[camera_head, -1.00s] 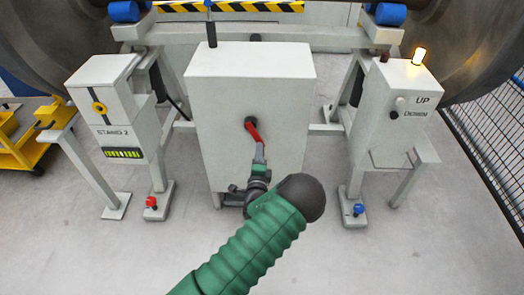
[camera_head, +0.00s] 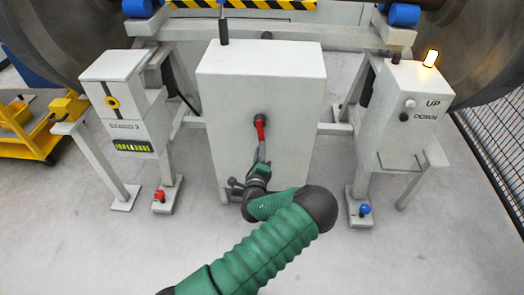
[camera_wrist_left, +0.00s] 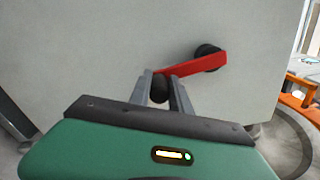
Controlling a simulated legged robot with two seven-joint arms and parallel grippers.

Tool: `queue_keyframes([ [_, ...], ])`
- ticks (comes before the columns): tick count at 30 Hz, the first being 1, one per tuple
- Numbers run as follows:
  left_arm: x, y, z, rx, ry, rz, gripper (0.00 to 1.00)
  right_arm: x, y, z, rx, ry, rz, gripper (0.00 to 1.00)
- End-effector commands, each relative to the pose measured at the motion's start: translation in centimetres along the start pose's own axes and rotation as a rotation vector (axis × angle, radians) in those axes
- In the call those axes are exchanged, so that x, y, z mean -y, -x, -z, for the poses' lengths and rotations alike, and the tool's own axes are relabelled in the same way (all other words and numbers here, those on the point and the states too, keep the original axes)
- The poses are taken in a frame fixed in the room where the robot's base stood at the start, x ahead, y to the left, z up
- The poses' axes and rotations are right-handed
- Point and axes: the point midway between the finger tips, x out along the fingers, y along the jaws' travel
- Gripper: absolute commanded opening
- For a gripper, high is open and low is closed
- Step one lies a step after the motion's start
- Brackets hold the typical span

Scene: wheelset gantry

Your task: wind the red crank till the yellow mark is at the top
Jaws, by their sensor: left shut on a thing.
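The red crank (camera_head: 261,129) is on the front of the light grey cabinet (camera_head: 226,125). It points almost straight down from its dark hub. In the left wrist view the red crank arm (camera_wrist_left: 193,66) runs from the hub to a black grip (camera_wrist_left: 159,88). My left gripper (camera_head: 261,152) comes from below and is shut on that grip. Its two grey fingers show either side of the grip in the wrist view (camera_wrist_left: 160,90). I cannot make out a yellow mark on the parts of the large wheels in view. My right gripper is not in view.
A stand (camera_head: 120,95) with a yellow ring is left of the cabinet. An UP/DOWN control box (camera_head: 400,120) with a lit lamp (camera_head: 431,58) is on the right. Large wheels (camera_head: 45,40) stand behind. A mesh fence (camera_head: 490,160) bounds the right. Floor in front is clear.

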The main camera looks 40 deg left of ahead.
Motion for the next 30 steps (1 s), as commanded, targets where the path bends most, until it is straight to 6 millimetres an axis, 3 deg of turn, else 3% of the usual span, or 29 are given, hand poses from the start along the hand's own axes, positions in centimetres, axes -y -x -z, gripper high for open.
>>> queue_keyframes([
  [1, -0.89, 0.34, 0.38, -0.010, -0.011, -0.020, 0.00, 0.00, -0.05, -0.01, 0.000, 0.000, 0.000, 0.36],
  [25, -1.00, 0.28, 0.00, -0.009, -0.051, -0.019, 0.00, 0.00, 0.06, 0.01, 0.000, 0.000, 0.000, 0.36],
  [26, -1.00, 0.28, 0.00, -0.009, -0.051, -0.019, 0.25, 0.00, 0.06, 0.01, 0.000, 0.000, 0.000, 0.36],
  [30, -0.88, 0.23, -0.06, -0.007, -0.049, -0.016, 0.43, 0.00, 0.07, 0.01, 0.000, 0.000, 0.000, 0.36],
])
